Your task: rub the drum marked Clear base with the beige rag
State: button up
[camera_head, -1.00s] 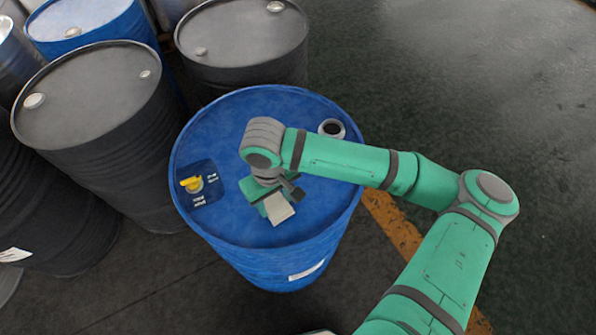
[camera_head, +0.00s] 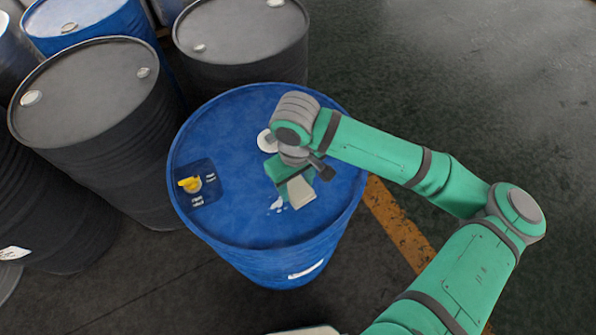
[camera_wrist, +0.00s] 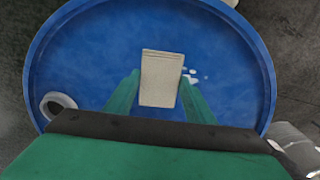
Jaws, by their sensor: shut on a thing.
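The blue drum (camera_head: 225,225) stands upright in front of me. The small white label (camera_head: 306,270) on its side is too small to read. My gripper (camera_head: 294,187) is over the right middle of the lid, shut on the beige rag (camera_head: 302,193). In the wrist view the rag (camera_wrist: 161,78) hangs flat between the two green fingers (camera_wrist: 161,100), over the blue lid. I cannot tell whether it touches. White spots (camera_head: 277,205) lie on the lid just left of the rag, and show right of it in the wrist view (camera_wrist: 190,75).
A yellow-handled fitting (camera_head: 190,184) on a dark label and a white round thing (camera_head: 267,141) are on the lid. The wrist view shows an open-topped ring (camera_wrist: 58,103) near the rim. Dark drums (camera_head: 90,90) crowd the left and back. The floor right is clear.

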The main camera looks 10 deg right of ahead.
aim_at(297, 188)
jog(key=shift+s+d+r, duration=0.1)
jog(key=shift+r, duration=0.5)
jog(key=shift+s+d+r, duration=0.1)
jog(key=shift+r, duration=0.45)
jog(key=shift+a+r, duration=0.15)
jog(key=shift+r, duration=1.4)
jog(key=shift+w, duration=0.15)
